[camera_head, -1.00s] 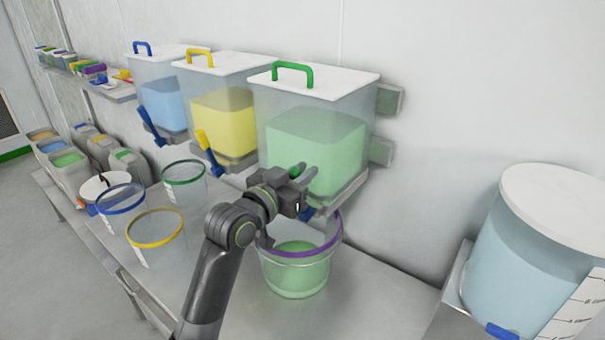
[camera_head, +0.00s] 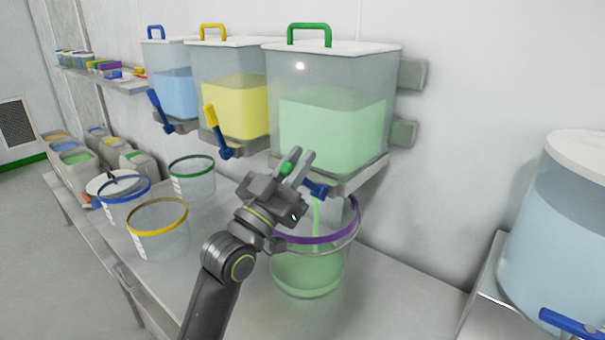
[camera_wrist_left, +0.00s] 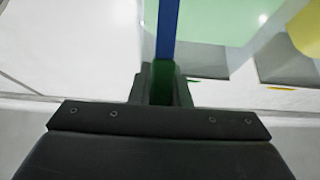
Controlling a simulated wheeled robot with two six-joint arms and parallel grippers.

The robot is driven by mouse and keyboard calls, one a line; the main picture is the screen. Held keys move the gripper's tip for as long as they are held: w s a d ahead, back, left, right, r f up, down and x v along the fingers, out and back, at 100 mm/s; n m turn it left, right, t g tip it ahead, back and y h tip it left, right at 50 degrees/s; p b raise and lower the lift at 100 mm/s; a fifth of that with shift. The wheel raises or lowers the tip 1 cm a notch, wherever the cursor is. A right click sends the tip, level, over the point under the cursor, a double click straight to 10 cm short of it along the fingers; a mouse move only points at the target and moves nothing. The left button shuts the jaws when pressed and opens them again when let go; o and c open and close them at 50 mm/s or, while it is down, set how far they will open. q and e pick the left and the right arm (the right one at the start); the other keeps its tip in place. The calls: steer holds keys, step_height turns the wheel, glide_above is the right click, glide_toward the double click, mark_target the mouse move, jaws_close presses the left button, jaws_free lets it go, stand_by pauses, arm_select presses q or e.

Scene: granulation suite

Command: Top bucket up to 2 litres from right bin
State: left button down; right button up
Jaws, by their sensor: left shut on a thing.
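The right bin (camera_head: 330,110), with a green handle on its lid, holds pale green material. My left gripper (camera_head: 292,166) is shut on the green grip of its tap lever. The lever's blue shaft also shows between the fingers in the left wrist view (camera_wrist_left: 167,30). A green stream (camera_head: 316,218) falls from the outlet into the purple-rimmed bucket (camera_head: 310,272) below. The bucket stands upright on the bench with green material in it; my gripper and forearm cover part of its left side. I cannot read any litre marks on it. My right gripper is out of view.
Bins with yellow (camera_head: 236,105) and blue (camera_head: 174,92) contents hang to the left. Buckets with yellow (camera_head: 160,235), blue (camera_head: 124,205) and green (camera_head: 192,182) rims stand on the bench's left. A large blue-filled tank (camera_head: 565,225) stands at right. Bare bench lies right of the purple-rimmed bucket.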

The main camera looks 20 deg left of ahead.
arm_select(q)
steer(key=shift+s+a+f+t+b, duration=0.1)
steer(key=shift+s+f+t+b, duration=0.1)
steer(key=shift+f+t+b, duration=0.2)
steer(key=shift+r, duration=0.1)
steer(key=c, duration=1.4)
jaws_free()
steer(key=shift+o, duration=0.2)
steer(key=shift+s, duration=0.1)
steer(key=b+v, duration=0.2)
steer(key=v, duration=1.5)
steer(key=shift+a+b, duration=0.15)
steer(key=shift+b, duration=0.25)
steer(key=shift+s, duration=0.1)
